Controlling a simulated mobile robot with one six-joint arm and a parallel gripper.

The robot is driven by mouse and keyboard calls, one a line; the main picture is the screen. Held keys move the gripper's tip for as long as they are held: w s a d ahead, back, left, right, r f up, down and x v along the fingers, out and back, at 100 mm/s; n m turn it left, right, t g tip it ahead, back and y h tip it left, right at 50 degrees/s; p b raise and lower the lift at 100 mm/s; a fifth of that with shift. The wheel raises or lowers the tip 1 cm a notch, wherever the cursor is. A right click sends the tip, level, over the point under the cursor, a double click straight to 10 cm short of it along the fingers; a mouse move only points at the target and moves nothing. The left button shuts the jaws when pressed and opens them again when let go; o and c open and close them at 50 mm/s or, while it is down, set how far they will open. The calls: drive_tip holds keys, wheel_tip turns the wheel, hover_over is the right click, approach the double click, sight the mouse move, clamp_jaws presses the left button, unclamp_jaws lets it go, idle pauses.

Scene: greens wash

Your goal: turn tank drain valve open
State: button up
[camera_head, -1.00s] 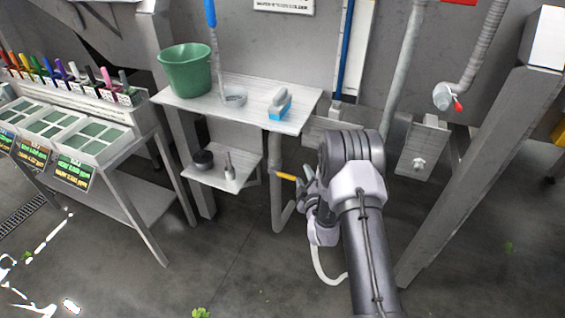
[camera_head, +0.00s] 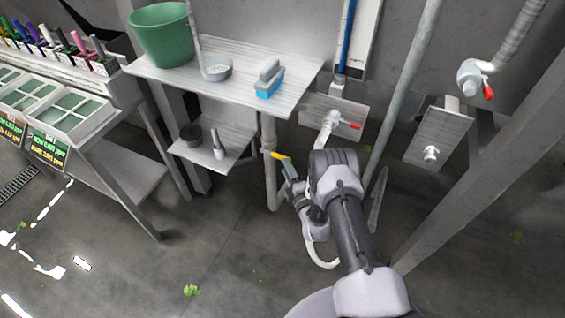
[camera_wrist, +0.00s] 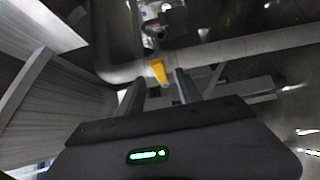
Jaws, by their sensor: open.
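The drain valve's yellow handle (camera_head: 281,156) sits on the grey drain pipe (camera_head: 269,178) below the shelf. My gripper (camera_head: 290,170) is right beside the handle, on its right. In the wrist view the yellow handle (camera_wrist: 158,70) shows at the gap between the two fingertips of my gripper (camera_wrist: 160,80). The fingers are apart and the gripper is open. I cannot tell whether a finger touches the handle. My arm covers part of the area to the right of the pipe.
A green bucket (camera_head: 162,36), a grey bowl (camera_head: 217,70) and a blue brush (camera_head: 269,80) stand on the upper shelf (camera_head: 240,98). A small lower shelf (camera_head: 232,155) is left of the pipe. Red-handled valves (camera_head: 350,126) (camera_head: 488,94) are to the right. A slanted post borders the right.

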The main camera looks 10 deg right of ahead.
sight(275, 155)
drive_tip(key=w, duration=0.2)
drive_tip(key=w+b, duration=0.1)
drive_tip(key=w, duration=0.1)
drive_tip(key=w+a+b, duration=0.1)
drive_tip(key=w, duration=0.1)
clamp_jaws()
drive_tip(key=shift+s, duration=0.1)
idle(1.1)
